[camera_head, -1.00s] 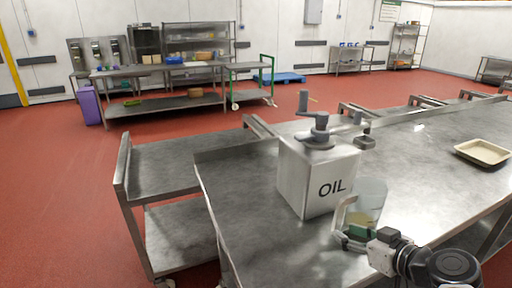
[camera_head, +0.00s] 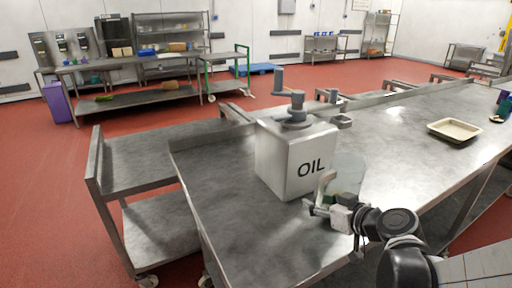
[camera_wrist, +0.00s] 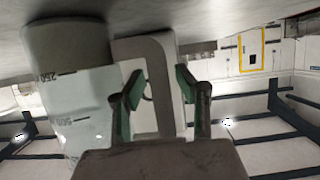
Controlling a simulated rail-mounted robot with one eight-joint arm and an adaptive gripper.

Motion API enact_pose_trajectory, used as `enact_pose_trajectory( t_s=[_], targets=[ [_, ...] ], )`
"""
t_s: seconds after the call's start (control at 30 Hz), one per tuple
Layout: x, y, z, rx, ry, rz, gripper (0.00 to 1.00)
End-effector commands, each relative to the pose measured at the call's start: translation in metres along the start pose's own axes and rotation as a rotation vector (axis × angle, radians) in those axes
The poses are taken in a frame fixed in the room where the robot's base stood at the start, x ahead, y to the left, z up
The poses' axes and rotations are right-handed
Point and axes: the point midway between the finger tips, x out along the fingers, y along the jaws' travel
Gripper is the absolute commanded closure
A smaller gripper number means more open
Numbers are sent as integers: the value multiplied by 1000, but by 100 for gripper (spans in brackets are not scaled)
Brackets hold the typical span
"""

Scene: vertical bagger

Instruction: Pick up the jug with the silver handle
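The clear jug (camera_head: 348,172) with a pale silver-grey handle (camera_head: 325,181) stands on the steel table, just right of the white OIL container (camera_head: 285,160). In the wrist view the jug (camera_wrist: 85,110) is on the left, with measuring marks on its wall, and the handle (camera_wrist: 163,85) is near the centre. My gripper (camera_head: 323,207) is at the handle, its lower part partly covered by the gripper. In the wrist view my gripper (camera_wrist: 160,92) has its green-padded fingers apart, on either side of the handle's upright bar, with gaps showing.
The steel table (camera_head: 215,190) is bare left of the container. A beige tray (camera_head: 453,130) lies farther right on it. A lower steel cart (camera_head: 150,155) stands to the left. The OIL container, with its grey crank top, is close to my gripper.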

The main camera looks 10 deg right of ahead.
Motion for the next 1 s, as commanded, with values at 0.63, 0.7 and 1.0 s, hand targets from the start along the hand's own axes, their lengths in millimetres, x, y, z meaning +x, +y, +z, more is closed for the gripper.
enact_pose_trajectory(
  t_s=[0.63,0.7,1.0],
  targets=[
    [1,0,0,0,0,0,100],
    [1,0,0,0,0,0,100],
    [0,0,-3,0,0,0,100]
  ],
)
